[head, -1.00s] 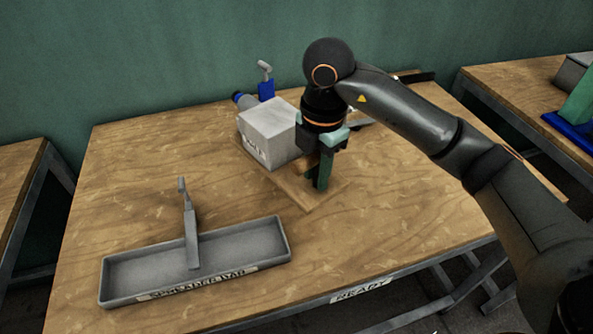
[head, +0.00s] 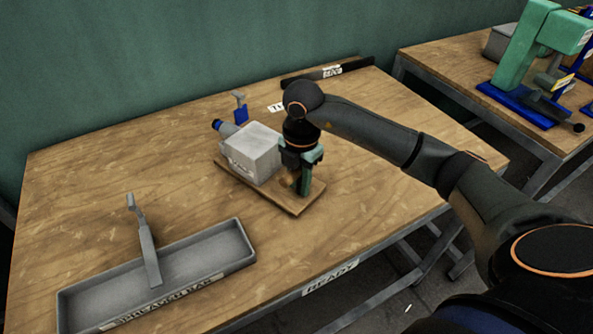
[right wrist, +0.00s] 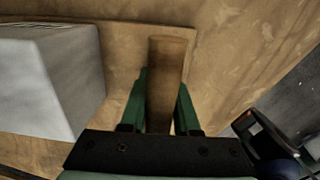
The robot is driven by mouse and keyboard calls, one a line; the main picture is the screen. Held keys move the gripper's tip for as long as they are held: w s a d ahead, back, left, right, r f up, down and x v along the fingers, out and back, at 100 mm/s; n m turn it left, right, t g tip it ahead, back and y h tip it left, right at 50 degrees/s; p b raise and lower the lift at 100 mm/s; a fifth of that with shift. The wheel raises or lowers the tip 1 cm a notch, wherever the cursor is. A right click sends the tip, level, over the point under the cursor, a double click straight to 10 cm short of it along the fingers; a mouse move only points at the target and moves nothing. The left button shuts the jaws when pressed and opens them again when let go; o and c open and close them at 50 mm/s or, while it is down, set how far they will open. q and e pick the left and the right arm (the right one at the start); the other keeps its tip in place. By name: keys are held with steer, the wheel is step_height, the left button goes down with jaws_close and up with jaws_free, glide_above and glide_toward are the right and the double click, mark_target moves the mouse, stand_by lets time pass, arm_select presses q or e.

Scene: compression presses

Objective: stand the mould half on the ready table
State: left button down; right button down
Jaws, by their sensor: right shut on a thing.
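The ready table (head: 345,240) has a wooden top and a READY label on its front edge. On it, what looks like the mould half is a pale grey block (head: 253,153) on a thin wooden board (head: 285,202) with an upright wooden post. My right gripper (head: 304,185) points down at the board's right end, beside the block. In the right wrist view its green fingers (right wrist: 163,105) are shut on the wooden post (right wrist: 168,70), and the block (right wrist: 55,80) is on the left. I cannot tell whether the board touches the table. My left gripper is out of view.
A grey labelled tray (head: 235,262) with an upright bar (head: 146,250) lies at the front left. A blue fitting (head: 240,114) stands behind the block. A dark labelled strip (head: 300,78) lies at the back. Another table with a green press (head: 525,55) stands right.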

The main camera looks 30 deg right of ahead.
steer(key=shift+w, duration=0.2)
steer(key=c, duration=0.6)
jaws_free()
steer(key=shift+s+f, duration=0.1)
steer(key=shift+s, duration=0.1)
steer(key=shift+c, duration=0.2)
steer(key=r, duration=1.2)
steer(key=shift+s+r+p, duration=0.1)
steer(key=shift+s+p, duration=0.1)
steer(key=shift+p, duration=0.2)
